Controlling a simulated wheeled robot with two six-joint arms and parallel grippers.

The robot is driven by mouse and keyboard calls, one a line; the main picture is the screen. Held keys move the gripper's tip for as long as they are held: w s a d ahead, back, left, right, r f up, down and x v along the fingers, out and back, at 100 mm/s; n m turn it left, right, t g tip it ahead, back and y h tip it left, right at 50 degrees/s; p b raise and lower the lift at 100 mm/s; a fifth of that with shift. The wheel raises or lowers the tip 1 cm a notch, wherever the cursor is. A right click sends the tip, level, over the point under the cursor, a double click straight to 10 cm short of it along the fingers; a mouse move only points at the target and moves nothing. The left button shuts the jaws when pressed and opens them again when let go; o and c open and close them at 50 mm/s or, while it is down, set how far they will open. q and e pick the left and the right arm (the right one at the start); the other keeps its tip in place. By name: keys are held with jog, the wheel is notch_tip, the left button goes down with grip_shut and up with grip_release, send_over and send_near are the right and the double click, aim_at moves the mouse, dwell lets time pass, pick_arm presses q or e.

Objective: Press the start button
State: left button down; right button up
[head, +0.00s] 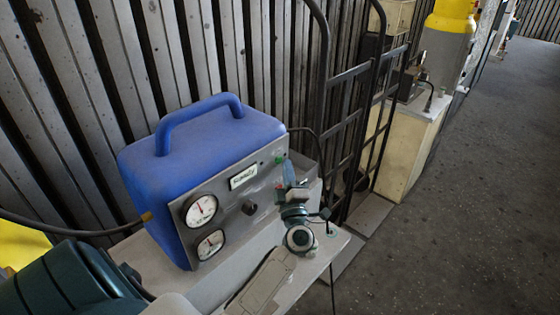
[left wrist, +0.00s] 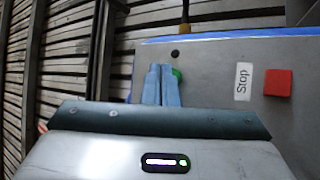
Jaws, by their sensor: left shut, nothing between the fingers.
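The blue blower housing (head: 205,135) stands on a light bench with a grey front panel (head: 235,200). A green button (head: 279,160) is near the panel's upper right corner; in the left wrist view the green button (left wrist: 177,75) is partly hidden behind my fingers. My left gripper (head: 288,172) is shut and empty, its fingers together in front of the panel beside the green button. I cannot tell whether the fingertips touch it. In the left wrist view, a square red button (left wrist: 278,83) sits beside a white "Stop" label (left wrist: 243,82). No start label is visible.
A black hand truck (head: 345,120) stands right of the housing, before a cream cabinet (head: 405,150). The grey floor (head: 480,200) at right is clear.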

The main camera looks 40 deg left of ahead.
pick_arm(q)
jog(key=shift+a, duration=0.1)
dwell(0.3)
jog(key=shift+a+r+p, duration=0.1)
jog(key=shift+a+p, duration=0.05)
jog(key=shift+p, duration=0.15)
jog(key=shift+a, duration=0.2)
jog(key=shift+d, duration=0.1)
dwell(0.3)
jog(key=shift+d, duration=0.4)
jog(key=shift+d, duration=0.1)
jog(key=shift+s+d, duration=0.15)
jog(key=shift+d, duration=1.3)
jog(key=shift+s+d, duration=0.1)
jog(key=shift+d, duration=1.35)
jog(key=shift+f, duration=0.2)
